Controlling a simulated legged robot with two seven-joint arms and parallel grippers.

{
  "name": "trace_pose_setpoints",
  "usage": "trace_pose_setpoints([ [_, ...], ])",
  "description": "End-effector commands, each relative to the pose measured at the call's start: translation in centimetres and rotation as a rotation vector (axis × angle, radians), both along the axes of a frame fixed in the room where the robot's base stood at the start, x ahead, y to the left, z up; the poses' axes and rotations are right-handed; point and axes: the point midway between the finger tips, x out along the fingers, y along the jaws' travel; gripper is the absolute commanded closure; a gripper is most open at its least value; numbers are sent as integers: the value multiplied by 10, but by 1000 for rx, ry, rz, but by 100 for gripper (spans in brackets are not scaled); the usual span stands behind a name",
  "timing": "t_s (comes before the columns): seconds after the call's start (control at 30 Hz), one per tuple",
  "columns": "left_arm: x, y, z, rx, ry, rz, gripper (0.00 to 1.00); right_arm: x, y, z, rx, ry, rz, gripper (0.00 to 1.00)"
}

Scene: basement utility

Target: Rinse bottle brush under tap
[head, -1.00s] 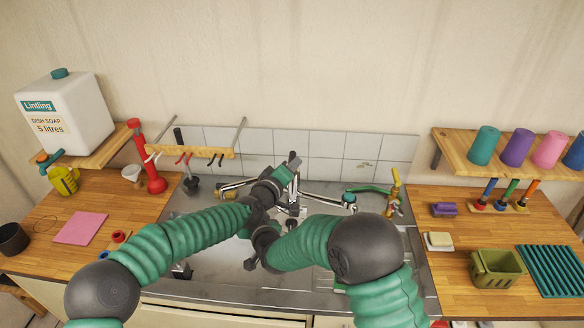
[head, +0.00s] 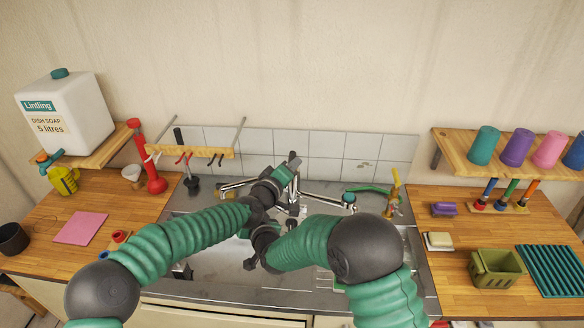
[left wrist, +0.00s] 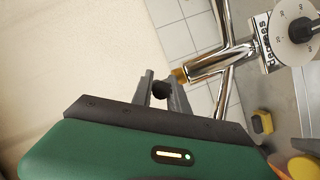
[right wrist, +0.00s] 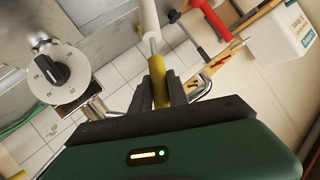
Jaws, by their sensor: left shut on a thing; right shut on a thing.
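In the right wrist view my right gripper (right wrist: 161,78) is shut on the yellow handle of the bottle brush (right wrist: 161,94). Its metal stem and white head point away from the fingers. My left gripper (left wrist: 160,80) is shut on a small dark round thing (left wrist: 161,91), which looks like a tap handle. It is beside a chrome tap pipe (left wrist: 205,66). In the head view the left gripper (head: 291,167) is at the tap at the back of the sink (head: 222,268). The right gripper and brush are mostly hidden by my arms there. I cannot make out running water.
A numbered grey dial (right wrist: 55,72) sits close to the right gripper. A yellow tap with a green hose (head: 394,190) stands at the sink's right. Wooden counters flank the sink; a soap dish (head: 438,241) lies right.

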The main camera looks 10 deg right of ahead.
Motion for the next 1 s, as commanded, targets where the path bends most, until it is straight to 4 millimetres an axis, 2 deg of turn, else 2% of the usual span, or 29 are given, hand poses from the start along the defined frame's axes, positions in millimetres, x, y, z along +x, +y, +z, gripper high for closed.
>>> trace_pose_setpoints([
  [0.17,0,-1,-1,3,1,23,100,0,0,0,0,0,0,100],
  [0.5,-1,-9,-1,2,-1,196,100,0,0,0,1,0,0,100],
  [0.8,-1,-8,-2,2,2,204,100,0,0,0,0,0,0,100],
  [0.83,-1,-8,-2,2,2,204,76,0,0,0,0,0,0,100],
  [0.97,-2,-9,-1,2,1,202,59,0,0,0,0,0,0,100],
  [1.0,-2,-10,-1,1,1,202,59,0,0,0,1,0,0,100],
])
